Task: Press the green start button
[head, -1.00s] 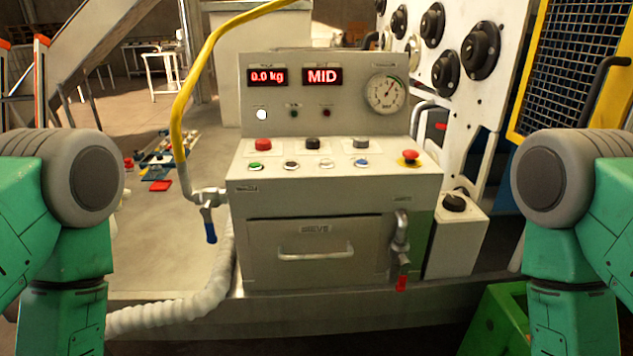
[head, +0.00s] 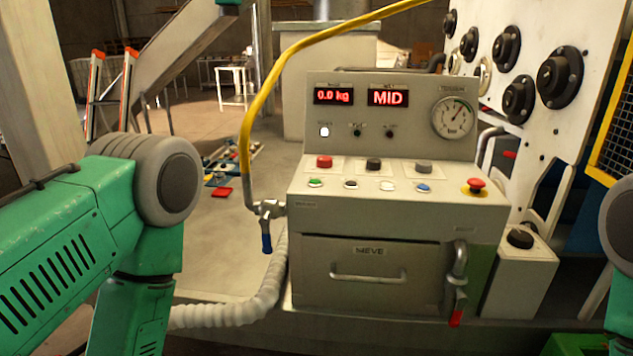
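The green start button (head: 316,183) is a small round green button at the left end of the front row on the press's sloped control panel (head: 450,197). White, blue and other small buttons sit to its right, and a red block-shaped control (head: 324,162) sits just behind it. Nothing covers the green button. My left arm stands at the left, apart from the panel; its gripper is out of the picture. Only a sliver of my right arm shows at the right edge, and its gripper is also out of the picture.
Displays (head: 387,97) read 0.0 kg and MID. A red mushroom button (head: 475,186) is at the panel's right end. A yellow hose (head: 262,95) and blue-handled valve (head: 266,240) stand at the press's left. A drawer (head: 368,272) is below. Space above the panel is clear.

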